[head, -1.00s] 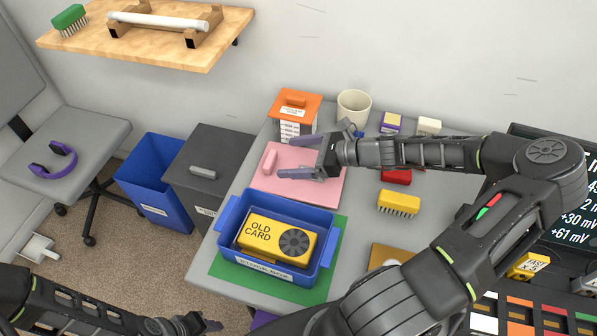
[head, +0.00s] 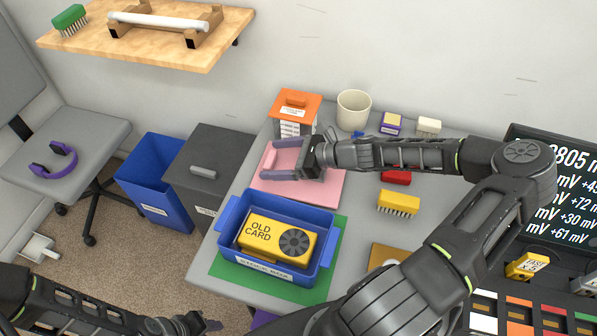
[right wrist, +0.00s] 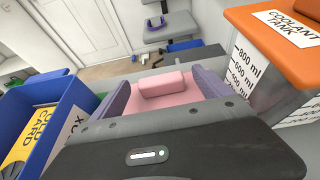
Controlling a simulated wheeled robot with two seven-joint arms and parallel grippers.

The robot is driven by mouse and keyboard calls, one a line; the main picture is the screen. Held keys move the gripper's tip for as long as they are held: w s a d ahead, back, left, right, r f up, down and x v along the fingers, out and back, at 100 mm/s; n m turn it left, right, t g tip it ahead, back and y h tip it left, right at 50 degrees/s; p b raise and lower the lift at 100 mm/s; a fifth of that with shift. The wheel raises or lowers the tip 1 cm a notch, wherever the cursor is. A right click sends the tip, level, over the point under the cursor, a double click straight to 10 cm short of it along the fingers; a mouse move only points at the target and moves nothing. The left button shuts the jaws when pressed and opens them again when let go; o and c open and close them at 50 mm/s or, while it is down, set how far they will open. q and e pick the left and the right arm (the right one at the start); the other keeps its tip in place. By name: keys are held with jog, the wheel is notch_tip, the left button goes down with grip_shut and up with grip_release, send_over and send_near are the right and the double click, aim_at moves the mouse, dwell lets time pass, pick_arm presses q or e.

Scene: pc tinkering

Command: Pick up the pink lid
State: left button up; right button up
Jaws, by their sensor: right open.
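The pink lid (head: 302,192) lies flat on the grey table behind the blue bin, with a raised pink handle on its left part. My right gripper (head: 267,161) is open over the lid, with one finger on each side of the handle. In the right wrist view the handle of the pink lid (right wrist: 161,84) sits between the two purple-grey fingers (right wrist: 163,92), with visible gaps beside it. My left gripper (head: 192,325) shows only partly at the bottom edge, away from the lid; its jaws are unclear.
An orange-topped coolant tank (head: 297,108) stands close behind the lid, beside a cream cup (head: 353,108). The blue bin (head: 231,215) holding a yellow old card (head: 262,238) stands in front. A yellow brush (head: 398,202) and a red block (head: 396,177) lie to the right.

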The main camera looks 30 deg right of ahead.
jog(key=c, duration=1.8)
